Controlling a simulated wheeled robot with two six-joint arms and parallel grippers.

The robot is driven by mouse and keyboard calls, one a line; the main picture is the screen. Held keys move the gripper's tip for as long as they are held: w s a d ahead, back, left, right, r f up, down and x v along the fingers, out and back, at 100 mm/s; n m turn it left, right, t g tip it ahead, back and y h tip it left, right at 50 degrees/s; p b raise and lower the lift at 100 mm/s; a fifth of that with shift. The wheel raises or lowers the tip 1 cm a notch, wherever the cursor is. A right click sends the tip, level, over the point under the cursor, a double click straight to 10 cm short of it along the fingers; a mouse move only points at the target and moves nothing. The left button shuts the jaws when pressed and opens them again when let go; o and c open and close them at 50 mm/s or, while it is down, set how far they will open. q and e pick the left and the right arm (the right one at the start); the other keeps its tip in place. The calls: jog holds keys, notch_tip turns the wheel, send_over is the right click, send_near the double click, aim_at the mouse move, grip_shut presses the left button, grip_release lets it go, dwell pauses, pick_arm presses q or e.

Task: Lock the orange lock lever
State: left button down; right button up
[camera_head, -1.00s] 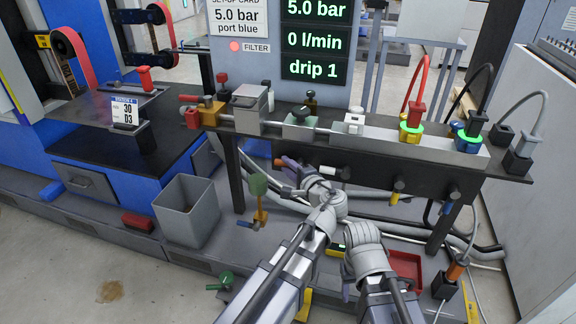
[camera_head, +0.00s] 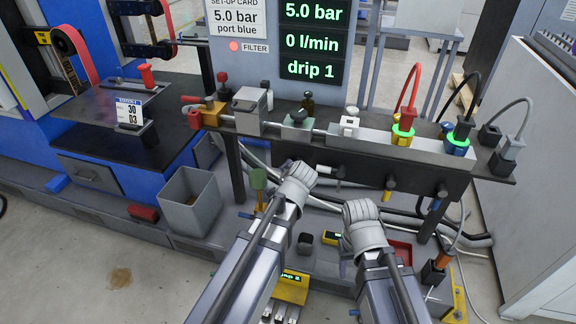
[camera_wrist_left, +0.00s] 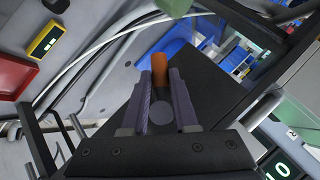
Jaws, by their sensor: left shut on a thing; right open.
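An orange cylindrical lever (camera_wrist_left: 160,68) stands between the two purple fingers of my left gripper (camera_wrist_left: 160,82) in the left wrist view. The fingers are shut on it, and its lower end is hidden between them. In the head view my left wrist reaches up to the front edge of the bench, where the left gripper and this lever are mostly hidden. My right gripper (camera_head: 345,264) is beside its pale wrist, low in front of the bench. It is open with nothing visible in it, and its fingers are mostly hidden.
The bench rail (camera_head: 330,138) runs above the arms and carries several blocks and plugs. A grey bin (camera_head: 166,214) stands to the left. A red tray (camera_head: 400,249) is partly hidden behind my right arm. Hoses run under the bench. The floor at the lower left is free.

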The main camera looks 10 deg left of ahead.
pick_arm(q)
jog(key=shift+s+d+f+n+h, duration=0.2)
jog(key=shift+n+h, duration=0.3)
jog(key=shift+h, duration=0.45)
jog(key=shift+w+d+f+n+h, duration=0.15)
jog(key=shift+d+n+h, duration=0.3)
jog(key=shift+h, duration=0.55)
jog(key=shift+s+d+f+n+h, duration=0.15)
jog(key=shift+n+h, duration=0.4)
jog(key=shift+h, duration=0.4)
jog(key=shift+w+d, duration=0.1)
jog(key=c, duration=0.7)
grip_release()
jog(key=shift+r, duration=0.1)
jog(key=p+v, duration=0.5)
jog(key=v, duration=0.2)
jog(key=shift+r+p, duration=0.35)
